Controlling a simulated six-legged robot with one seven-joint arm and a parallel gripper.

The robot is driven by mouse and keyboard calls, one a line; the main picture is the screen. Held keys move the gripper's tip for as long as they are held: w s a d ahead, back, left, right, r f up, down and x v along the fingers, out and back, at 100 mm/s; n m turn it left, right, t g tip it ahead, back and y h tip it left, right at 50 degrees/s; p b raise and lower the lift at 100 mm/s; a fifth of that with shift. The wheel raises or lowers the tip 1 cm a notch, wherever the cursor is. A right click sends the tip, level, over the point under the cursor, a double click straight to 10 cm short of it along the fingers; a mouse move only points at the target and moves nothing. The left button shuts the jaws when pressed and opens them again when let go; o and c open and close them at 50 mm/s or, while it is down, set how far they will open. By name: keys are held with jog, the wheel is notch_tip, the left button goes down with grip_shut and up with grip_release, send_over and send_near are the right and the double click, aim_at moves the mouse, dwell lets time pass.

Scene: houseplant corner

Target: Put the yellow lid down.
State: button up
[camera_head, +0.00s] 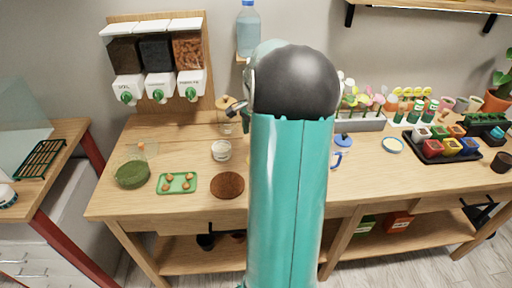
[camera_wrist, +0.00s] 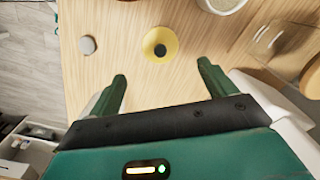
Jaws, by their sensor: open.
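The yellow lid (camera_wrist: 174,37), a round disc with a black knob in its middle, lies flat on the wooden table in the wrist view. My gripper (camera_wrist: 162,76) is open and empty. Its two green fingers are apart, and the lid lies just beyond the fingertips, between their lines, touching neither.
A small grey disc (camera_wrist: 88,45) lies left of the lid. A clear container (camera_wrist: 262,42) and a white-rimmed jar (camera_wrist: 221,4) stand to its right. In the head view, a green tray (camera_head: 177,190) and a brown round mat (camera_head: 227,185) lie left of my arm.

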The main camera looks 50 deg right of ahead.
jog(key=w+a+r+n+t+h, duration=0.1)
jog(key=a+r+n, duration=0.45)
jog(key=a, duration=0.55)
jog(key=w+a+r+n+t+h, duration=0.15)
jog(key=a+r+n, duration=0.35)
jog(key=a, duration=0.6)
jog(key=s+a+n+t, duration=0.1)
jog(key=s+a+n, duration=0.2)
jog(key=a, duration=0.3)
jog(key=s+a+r+n+t+y, duration=0.1)
jog(key=s+a+n, duration=0.2)
jog(key=a, duration=0.4)
jog(key=s+a+n+t+y, duration=0.1)
jog(key=s+a+n, duration=0.2)
jog(key=a, duration=0.3)
jog(key=shift+s+a+r+n, duration=0.2)
jog(key=shift+s+n, duration=0.2)
jog(key=shift+n, duration=0.15)
jog(key=shift+s+y, duration=0.15)
jog(key=shift+y, duration=0.1)
